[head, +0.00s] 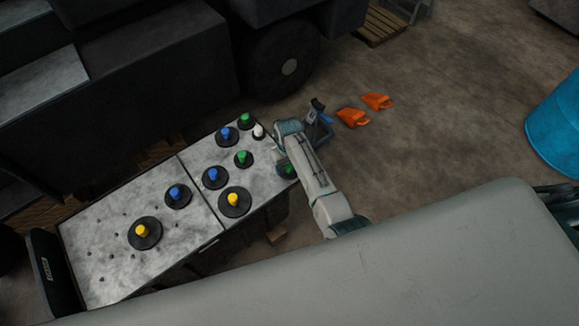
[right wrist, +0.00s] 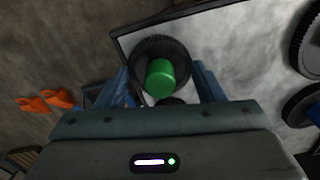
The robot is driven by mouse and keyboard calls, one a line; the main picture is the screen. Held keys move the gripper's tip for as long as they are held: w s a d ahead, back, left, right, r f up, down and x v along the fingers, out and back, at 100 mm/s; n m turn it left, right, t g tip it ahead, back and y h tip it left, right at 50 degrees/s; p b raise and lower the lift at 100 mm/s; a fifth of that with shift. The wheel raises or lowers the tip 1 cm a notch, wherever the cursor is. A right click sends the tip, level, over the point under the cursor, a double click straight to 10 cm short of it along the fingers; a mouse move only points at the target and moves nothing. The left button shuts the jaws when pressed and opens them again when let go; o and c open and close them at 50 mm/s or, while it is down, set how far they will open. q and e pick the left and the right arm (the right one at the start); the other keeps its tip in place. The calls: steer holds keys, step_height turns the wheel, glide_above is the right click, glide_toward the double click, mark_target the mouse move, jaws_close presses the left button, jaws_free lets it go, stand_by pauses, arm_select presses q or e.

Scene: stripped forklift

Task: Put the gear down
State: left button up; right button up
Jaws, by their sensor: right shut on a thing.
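The gear with a green knob (right wrist: 160,78) has a dark toothed disc. My arm hides much of the gripper and gear in the head view. I cannot tell whether the disc touches the tabletop. My left gripper is not in view.
Nearby on the table are a yellow-knobbed gear (head: 234,201), a blue-knobbed gear (head: 213,177), another green-knobbed gear (head: 243,159) and a white-knobbed piece (head: 259,131). The left tabletop has bare space with small holes. Orange pieces (head: 353,117) lie on the floor; a blue barrel (head: 555,130) stands right.

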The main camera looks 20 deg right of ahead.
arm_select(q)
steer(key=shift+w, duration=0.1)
arm_select(e)
steer(key=shift+f, duration=0.15)
steer(key=o, duration=0.9)
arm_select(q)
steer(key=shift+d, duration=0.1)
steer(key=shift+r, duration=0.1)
arm_select(e)
steer(key=shift+r, duration=0.35)
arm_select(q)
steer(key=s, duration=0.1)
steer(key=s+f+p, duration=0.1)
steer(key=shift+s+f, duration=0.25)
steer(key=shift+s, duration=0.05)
arm_select(e)
step_height(320, 180, up, 12)
steer(key=shift+f, duration=0.2)
